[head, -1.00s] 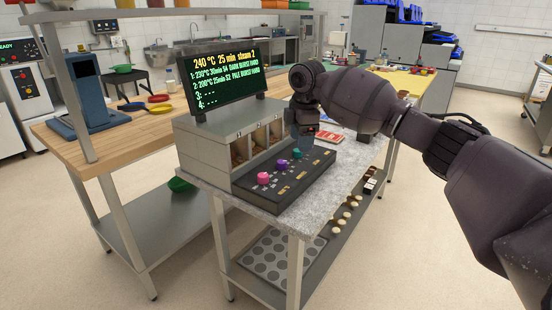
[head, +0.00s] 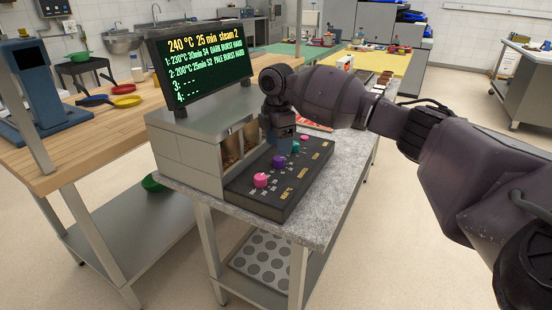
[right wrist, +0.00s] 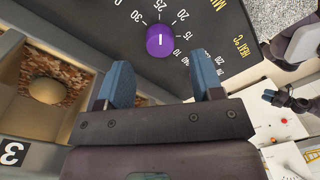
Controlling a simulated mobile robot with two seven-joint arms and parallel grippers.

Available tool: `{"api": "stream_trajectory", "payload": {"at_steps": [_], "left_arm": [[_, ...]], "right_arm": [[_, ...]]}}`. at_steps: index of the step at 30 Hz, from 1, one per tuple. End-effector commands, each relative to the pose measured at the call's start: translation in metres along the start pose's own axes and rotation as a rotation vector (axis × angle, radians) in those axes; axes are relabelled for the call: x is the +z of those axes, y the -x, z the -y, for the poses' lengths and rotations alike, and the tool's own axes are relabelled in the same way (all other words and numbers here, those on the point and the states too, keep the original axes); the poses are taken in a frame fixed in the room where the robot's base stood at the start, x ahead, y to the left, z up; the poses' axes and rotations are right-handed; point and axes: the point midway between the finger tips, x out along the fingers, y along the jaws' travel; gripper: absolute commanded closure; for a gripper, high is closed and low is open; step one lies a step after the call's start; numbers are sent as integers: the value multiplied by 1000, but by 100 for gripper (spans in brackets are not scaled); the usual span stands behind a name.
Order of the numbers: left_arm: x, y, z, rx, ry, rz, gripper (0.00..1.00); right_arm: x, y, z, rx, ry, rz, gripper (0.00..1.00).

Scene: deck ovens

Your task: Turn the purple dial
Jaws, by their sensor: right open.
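In the right wrist view the purple dial (right wrist: 160,41) shows a white line, which lies toward the 25 mark. My right gripper (head: 281,148) is above the panel, close behind the purple dial. In the right wrist view my right gripper (right wrist: 160,84) has its two blue fingers apart, with nothing between them; the dial lies just beyond the tips. A dark blue-tipped shape (right wrist: 270,97) at the right edge there may be my left gripper; its fingers are unclear.
The display (head: 207,62) reads 240 °C, 25 min, steam 2. A grey box with compartments (head: 188,155) stands left of the panel. The stone counter (head: 335,165) is bare to the right.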

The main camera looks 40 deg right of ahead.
Motion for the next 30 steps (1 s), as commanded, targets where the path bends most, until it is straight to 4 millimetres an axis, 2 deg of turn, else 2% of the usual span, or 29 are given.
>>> {"api": "stream_trajectory", "payload": {"at_steps": [1, 3, 9, 21, 23, 30], "left_arm": [[3, -2, 0, 2, -1, 4, 57], [2, -5, 0, 3, -3, 2, 57], [-3, -9, 1, 3, -8, -9, 57], [-3, -7, 1, 2, -8, -8, 57], [-2, -7, 1, 2, -7, -6, 57], [2, -7, 1, 2, -7, 1, 57]], "right_arm": [[0, -13, 0, -5, 0, 2, 40], [0, -23, 0, -5, 0, 2, 40], [0, -42, 0, -2, -1, 1, 40], [0, -45, 0, 3, -1, 0, 40], [0, -45, 0, 3, -1, 0, 46], [0, -45, 0, 3, -1, 0, 82]]}}
